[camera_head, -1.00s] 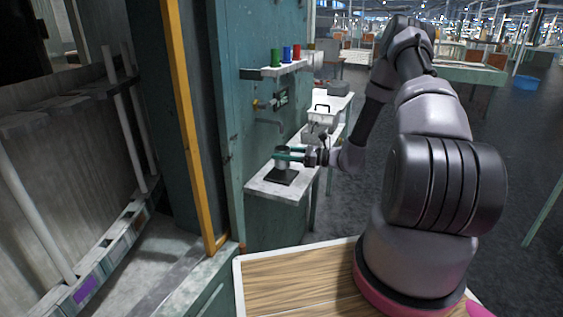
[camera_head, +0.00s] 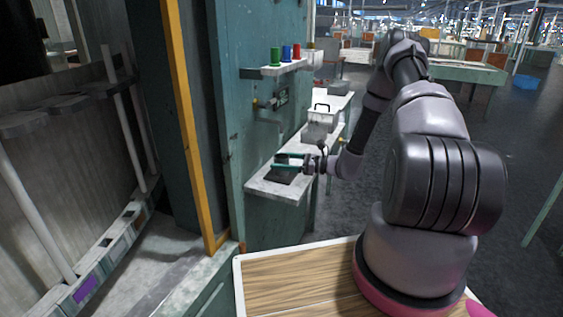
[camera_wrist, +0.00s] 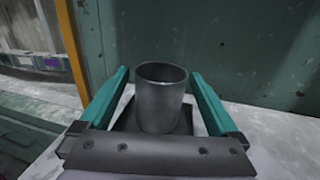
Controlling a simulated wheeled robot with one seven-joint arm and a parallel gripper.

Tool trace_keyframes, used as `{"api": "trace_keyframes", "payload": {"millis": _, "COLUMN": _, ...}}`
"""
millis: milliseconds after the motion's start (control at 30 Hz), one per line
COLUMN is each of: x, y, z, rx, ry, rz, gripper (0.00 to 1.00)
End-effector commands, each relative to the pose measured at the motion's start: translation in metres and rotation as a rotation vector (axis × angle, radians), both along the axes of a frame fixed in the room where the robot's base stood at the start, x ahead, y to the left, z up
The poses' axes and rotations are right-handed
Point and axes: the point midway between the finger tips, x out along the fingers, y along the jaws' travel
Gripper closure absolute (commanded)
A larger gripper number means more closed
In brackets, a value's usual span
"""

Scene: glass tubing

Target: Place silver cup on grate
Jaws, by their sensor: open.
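The silver cup (camera_wrist: 160,106) stands upright in the wrist view, between the two teal fingers of my gripper (camera_wrist: 159,73). The fingers are spread, with a visible gap on each side of the cup. The dark square grate (camera_wrist: 127,119) shows under and around the cup's base, and the cup appears to rest on it. In the head view my gripper (camera_head: 275,161) is above the grate (camera_head: 279,178) on the small white counter. There the cup is hard to make out among the fingers.
The white counter (camera_head: 262,187) runs along a green wall (camera_head: 245,130). A tap (camera_head: 268,122) and a shelf (camera_head: 262,73) with green, blue and red spools are above it. A white box (camera_head: 322,117) stands farther back. Bare counter surrounds the grate.

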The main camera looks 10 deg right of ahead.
Motion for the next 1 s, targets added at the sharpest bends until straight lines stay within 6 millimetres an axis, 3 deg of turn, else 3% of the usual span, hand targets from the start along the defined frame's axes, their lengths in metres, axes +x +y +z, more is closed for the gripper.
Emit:
{"api": "trace_keyframes", "payload": {"millis": 167, "x": -0.005, "y": -0.015, "z": 0.002, "rx": 0.0, "ry": 0.001, "rz": -0.004, "gripper": 0.03}}
{"api": "trace_keyframes", "payload": {"millis": 600, "x": -0.042, "y": -0.094, "z": 0.002, "rx": 0.0, "ry": 0.0, "rz": -0.003, "gripper": 0.03}}
{"api": "trace_keyframes", "payload": {"millis": 800, "x": -0.05, "y": -0.108, "z": 0.002, "rx": 0.001, "ry": 0.0, "rz": 0.0, "gripper": 0.03}}
{"api": "trace_keyframes", "payload": {"millis": 1000, "x": -0.051, "y": -0.106, "z": 0.013, "rx": -0.028, "ry": -0.016, "rz": 0.03, "gripper": 0.03}}
